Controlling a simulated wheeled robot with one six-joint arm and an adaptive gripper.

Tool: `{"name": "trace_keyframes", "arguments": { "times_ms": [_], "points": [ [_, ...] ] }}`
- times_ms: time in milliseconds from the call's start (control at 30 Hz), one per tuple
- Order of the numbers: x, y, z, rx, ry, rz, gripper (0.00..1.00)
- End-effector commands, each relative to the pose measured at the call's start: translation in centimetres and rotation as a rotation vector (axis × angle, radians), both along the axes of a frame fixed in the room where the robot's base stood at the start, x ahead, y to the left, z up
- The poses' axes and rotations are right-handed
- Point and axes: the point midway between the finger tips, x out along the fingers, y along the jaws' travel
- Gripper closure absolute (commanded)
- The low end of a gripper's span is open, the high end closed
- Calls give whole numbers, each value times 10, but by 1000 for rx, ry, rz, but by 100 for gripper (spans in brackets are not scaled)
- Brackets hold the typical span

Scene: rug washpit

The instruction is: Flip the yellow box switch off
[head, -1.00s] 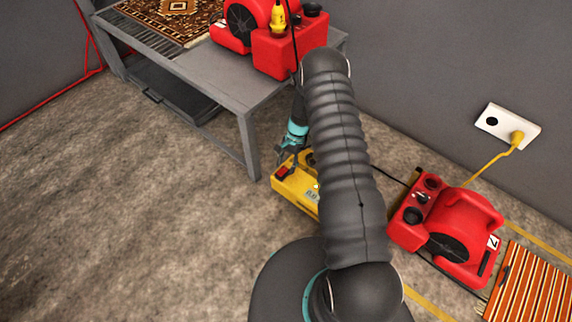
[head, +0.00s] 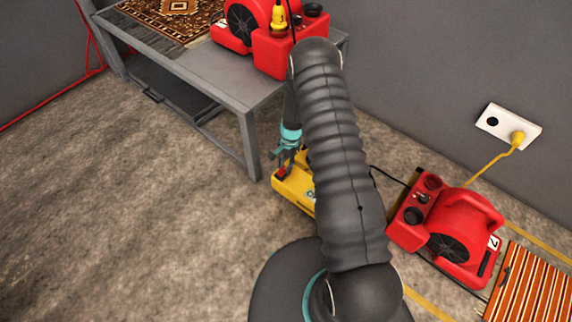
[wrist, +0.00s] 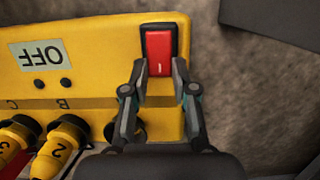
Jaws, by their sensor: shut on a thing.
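The yellow box (head: 296,193) lies on the floor beside the table's front leg, partly hidden behind my arm in the head view. In the wrist view the yellow box (wrist: 100,30) has a red rocker switch (wrist: 158,48) in a black frame, with a small white line on its lower half. An upside-down OFF label (wrist: 41,55) is on the box left of the switch. My gripper (wrist: 159,64) has a fingertip on each side of the switch's lower half and is shut on it. In the head view my gripper (head: 284,160) hides most of the switch.
Yellow plugs (wrist: 62,145) sit in the box's sockets near my gripper. A grey table (head: 215,72) with a red blower and rug stands behind left. Another red blower (head: 450,232) is at right, near a wall outlet (head: 508,126). The floor at left is clear.

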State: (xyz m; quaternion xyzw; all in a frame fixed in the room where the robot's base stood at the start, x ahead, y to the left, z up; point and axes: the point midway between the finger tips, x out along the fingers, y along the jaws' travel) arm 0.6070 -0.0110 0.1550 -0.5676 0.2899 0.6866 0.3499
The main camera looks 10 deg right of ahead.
Motion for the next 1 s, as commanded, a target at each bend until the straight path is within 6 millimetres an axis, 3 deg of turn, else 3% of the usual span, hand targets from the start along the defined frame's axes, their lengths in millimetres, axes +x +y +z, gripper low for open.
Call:
{"name": "trace_keyframes", "arguments": {
  "times_ms": [533,567,633,1000],
  "points": [
    [-4,2,0,-74,-51,0,100],
    [-4,2,0,-73,-51,0,68],
    [-4,2,0,-73,-51,0,51],
    [-2,3,4,-73,-55,2,48]
  ]
}}
